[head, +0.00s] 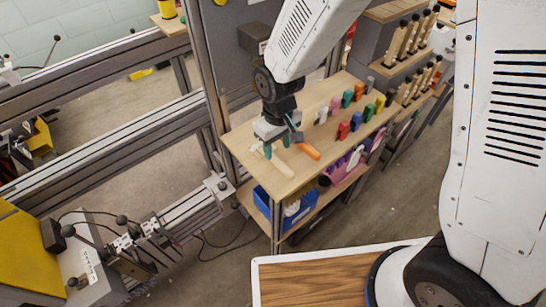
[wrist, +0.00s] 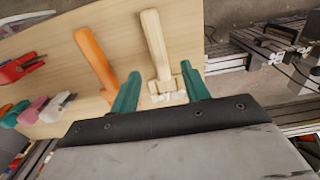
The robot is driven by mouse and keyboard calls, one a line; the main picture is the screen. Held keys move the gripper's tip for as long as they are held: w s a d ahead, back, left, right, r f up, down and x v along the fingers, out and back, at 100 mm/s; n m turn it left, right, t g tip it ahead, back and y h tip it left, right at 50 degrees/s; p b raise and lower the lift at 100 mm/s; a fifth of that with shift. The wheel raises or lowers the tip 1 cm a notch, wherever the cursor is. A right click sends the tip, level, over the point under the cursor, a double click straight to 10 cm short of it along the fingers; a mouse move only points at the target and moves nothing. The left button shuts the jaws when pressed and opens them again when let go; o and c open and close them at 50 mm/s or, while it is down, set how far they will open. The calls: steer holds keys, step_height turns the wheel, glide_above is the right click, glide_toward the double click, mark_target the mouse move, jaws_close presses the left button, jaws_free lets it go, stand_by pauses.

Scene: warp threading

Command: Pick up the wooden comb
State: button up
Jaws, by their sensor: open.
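The wooden comb (wrist: 155,45) lies on the light wood tabletop, its pale handle pointing away from my gripper in the wrist view. Its wider head sits between my gripper's teal fingertips (wrist: 161,84). In the head view the comb's handle (head: 284,168) shows just below my gripper (head: 277,146), which hides the head end. My gripper is open, with one finger to each side of the comb's head. I cannot tell how high the fingertips are above the table.
An orange-handled tool (wrist: 95,58) lies close on the left of the comb in the wrist view. Several coloured clips (head: 357,121) stand towards the table's right side. A blue bin (head: 263,203) is on the shelf below. Metal frame rails (head: 130,135) run left of the table.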

mark_target(278, 160)
step_height(278, 160, down, 5)
steer(key=shift+d+r, duration=0.1)
jaws_close()
steer(key=shift+r, duration=0.15)
